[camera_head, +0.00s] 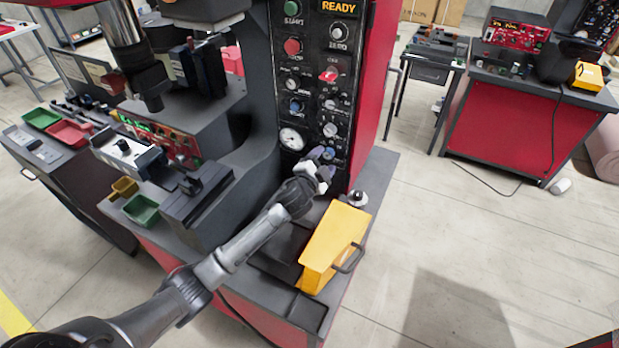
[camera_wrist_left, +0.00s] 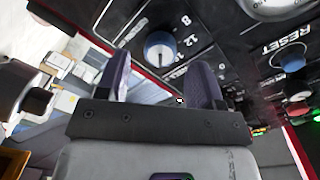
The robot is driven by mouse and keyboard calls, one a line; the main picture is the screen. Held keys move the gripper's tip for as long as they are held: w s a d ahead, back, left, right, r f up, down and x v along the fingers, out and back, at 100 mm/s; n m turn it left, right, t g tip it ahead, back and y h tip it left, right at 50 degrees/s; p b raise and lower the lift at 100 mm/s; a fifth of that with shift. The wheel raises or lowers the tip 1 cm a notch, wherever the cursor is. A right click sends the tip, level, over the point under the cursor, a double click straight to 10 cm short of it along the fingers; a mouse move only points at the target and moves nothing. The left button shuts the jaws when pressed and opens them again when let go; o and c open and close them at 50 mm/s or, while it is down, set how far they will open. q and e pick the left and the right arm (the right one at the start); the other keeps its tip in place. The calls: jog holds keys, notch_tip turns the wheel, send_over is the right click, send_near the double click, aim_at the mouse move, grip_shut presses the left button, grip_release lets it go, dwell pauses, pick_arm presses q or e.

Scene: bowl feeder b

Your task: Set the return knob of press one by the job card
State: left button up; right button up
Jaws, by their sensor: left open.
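The dark control panel (camera_head: 310,60) of the press carries several knobs and buttons and a lit "READY" display. My left gripper (camera_head: 326,170) is at the panel's lower right part. In the left wrist view, my open left gripper (camera_wrist_left: 162,82) has its two purple-grey fingers apart, pointing at a knob with a blue rim and pale face (camera_wrist_left: 160,48). The knob appears between the fingertips; I cannot tell whether they touch it. Numbers 8 and 12 show beside it, but its name is not readable. No job card can be read. My right gripper is not in view.
A round gauge (camera_head: 292,138) sits left of the gripper on the panel. A blue button marked RESET (camera_wrist_left: 290,58) is at the right in the wrist view.

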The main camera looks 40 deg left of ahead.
pick_arm(q)
jog(key=v, duration=1.1)
jog(key=shift+s+p, duration=0.3)
jog(key=shift+p, duration=0.1)
